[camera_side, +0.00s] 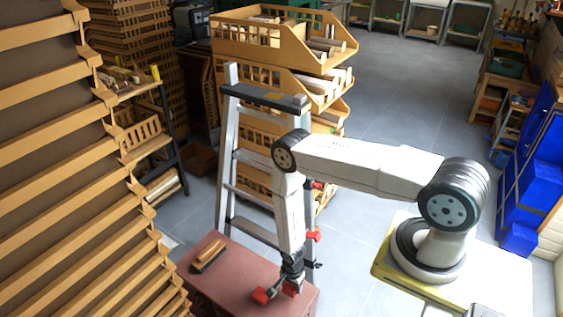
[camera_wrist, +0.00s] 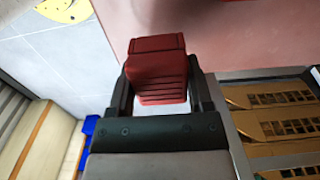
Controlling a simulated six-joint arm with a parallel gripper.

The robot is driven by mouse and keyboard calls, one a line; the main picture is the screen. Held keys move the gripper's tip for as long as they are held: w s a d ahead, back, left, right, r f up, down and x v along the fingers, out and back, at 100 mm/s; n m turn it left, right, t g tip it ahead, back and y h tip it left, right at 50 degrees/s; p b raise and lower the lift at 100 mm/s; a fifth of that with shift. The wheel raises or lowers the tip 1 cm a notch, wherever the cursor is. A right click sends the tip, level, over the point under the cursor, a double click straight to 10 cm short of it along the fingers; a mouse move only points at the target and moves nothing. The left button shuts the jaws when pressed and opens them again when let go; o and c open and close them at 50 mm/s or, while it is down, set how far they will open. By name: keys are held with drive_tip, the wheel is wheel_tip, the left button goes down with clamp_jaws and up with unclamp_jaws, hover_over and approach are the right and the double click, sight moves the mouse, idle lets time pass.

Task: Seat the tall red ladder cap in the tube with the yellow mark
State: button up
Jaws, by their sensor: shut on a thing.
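A red ribbed cap (camera_wrist: 157,70) is held between the two dark fingers of my gripper (camera_wrist: 160,95) in the wrist view. In the side view my gripper (camera_side: 279,284) is low over the front of the reddish-brown bench (camera_side: 225,278). Two red pieces show there, one at its left (camera_side: 261,296) and one just below it (camera_side: 290,288); I cannot tell which is the held cap. The silver ladder (camera_side: 226,160) stands upright behind my arm. Red pieces show at its right side, one higher (camera_side: 317,185) and one lower (camera_side: 313,236). I cannot make out a yellow-marked tube.
A brush (camera_side: 208,256) lies at the bench's left. Wooden bins (camera_side: 265,48) are stacked behind the ladder. A slatted wooden rack (camera_side: 75,190) fills the left side. Blue drawers (camera_side: 530,165) stand at the right. Grey floor is open at the back middle.

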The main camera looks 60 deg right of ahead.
wheel_tip(320, 180, up, 64)
drive_tip(key=w+d+r, duration=0.2)
drive_tip(key=w+d, duration=1.3)
drive_tip(key=d, duration=0.5)
drive_tip(key=shift+w+d+f, duration=0.25)
drive_tip(key=shift+d+f, duration=0.9)
drive_tip(key=shift+d, duration=0.5)
drive_tip(key=shift+w+d+f, duration=0.3)
drive_tip(key=shift+d+f, duration=0.85)
drive_tip(key=shift+d, duration=0.45)
drive_tip(key=shift+w+d+f, duration=0.25)
drive_tip(key=shift+d+f, duration=0.9)
drive_tip(key=shift+d, duration=0.5)
drive_tip(key=shift+f, duration=0.15)
drive_tip(key=shift+f, duration=2.65)
